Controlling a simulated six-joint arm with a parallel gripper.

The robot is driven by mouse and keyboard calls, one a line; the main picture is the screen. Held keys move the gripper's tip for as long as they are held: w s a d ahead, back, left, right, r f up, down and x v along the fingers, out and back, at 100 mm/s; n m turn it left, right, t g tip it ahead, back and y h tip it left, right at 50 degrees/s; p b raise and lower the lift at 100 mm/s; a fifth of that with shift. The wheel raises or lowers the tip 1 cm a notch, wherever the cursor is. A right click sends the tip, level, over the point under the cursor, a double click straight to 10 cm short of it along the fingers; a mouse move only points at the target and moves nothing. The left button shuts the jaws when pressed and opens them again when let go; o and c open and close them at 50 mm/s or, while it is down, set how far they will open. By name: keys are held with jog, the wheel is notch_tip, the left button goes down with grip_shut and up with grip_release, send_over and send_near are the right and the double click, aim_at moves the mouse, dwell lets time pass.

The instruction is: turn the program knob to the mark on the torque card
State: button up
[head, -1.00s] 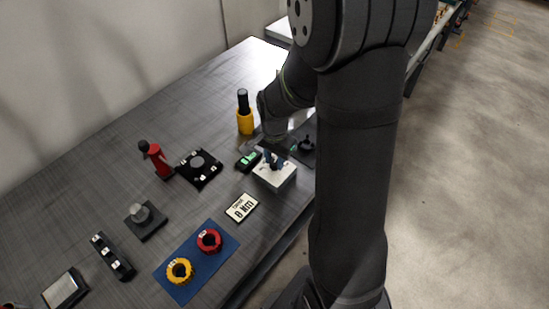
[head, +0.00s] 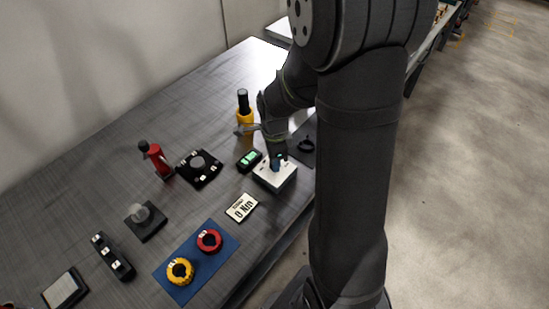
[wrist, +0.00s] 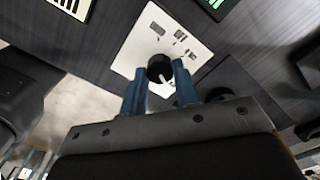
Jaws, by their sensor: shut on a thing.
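The program knob (wrist: 160,67) is a small black dial with a white pointer line, on a white box (head: 268,184). My gripper (wrist: 158,82) is shut on the knob, with one blue finger on each side; the fingers hide part of it. In the wrist view the pointer line slants toward the lower right. In the head view my gripper (head: 279,160) hides the knob. The torque card (head: 241,207) lies flat in front of the box and seems to read "0 Nm".
A small device with a green display (head: 250,160) lies left of the box. A yellow and black cylinder (head: 244,112) stands behind. A dark plate (head: 305,146) lies right of the box.

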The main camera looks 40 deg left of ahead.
dwell(0.4)
jog(key=o, duration=1)
jog(key=shift+c, duration=0.2)
notch_tip(320, 180, up, 18)
jog(key=shift+f, duration=0.25)
jog(key=shift+f, duration=0.15)
notch_tip(320, 180, down, 17)
jog(key=shift+f, duration=0.1)
dwell(0.5)
